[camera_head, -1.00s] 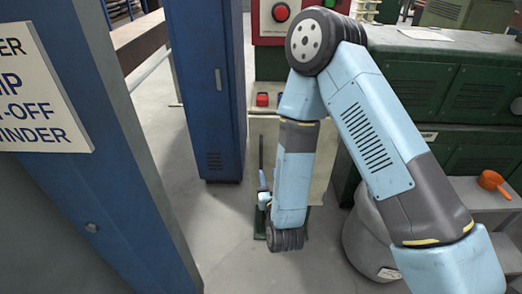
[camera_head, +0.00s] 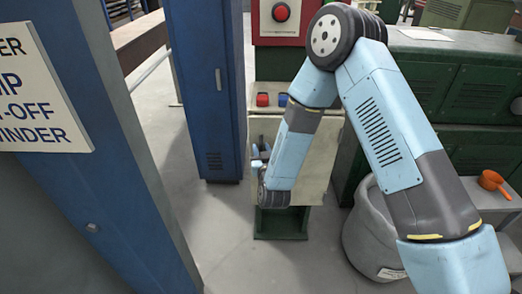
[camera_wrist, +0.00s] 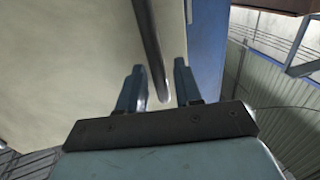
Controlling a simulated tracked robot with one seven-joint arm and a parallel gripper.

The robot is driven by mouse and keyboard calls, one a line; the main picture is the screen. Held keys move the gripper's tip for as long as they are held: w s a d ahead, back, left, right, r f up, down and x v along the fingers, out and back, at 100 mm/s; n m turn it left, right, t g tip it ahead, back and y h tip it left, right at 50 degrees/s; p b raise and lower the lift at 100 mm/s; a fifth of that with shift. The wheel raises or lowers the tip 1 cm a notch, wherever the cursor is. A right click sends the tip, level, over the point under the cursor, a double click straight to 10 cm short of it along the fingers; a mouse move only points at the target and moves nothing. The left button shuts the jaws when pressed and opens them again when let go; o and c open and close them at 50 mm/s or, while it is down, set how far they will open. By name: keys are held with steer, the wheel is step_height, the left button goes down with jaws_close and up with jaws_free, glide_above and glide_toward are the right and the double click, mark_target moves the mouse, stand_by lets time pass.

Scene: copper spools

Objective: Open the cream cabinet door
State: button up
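The cream cabinet door (camera_head: 318,160) stands behind my arm in the head view and is partly hidden by it. In the wrist view the cream surface (camera_wrist: 70,60) fills the left side. A dark vertical bar handle (camera_wrist: 148,40) runs in front of it, and its end shows between my two fingers. My gripper (camera_head: 258,151) is at the door's left side, beside the handle. In the wrist view my gripper (camera_wrist: 160,82) is open, with gaps on both sides of the bar. I cannot tell whether the fingers reach past the bar in depth.
A blue cabinet (camera_head: 207,90) stands close to the left of my gripper. A grey drum (camera_head: 372,235) stands to the right. A blue post with a sign (camera_head: 40,90) is at near left.

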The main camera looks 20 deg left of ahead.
steer(key=shift+w, duration=0.2)
jaws_close()
stand_by(0.5)
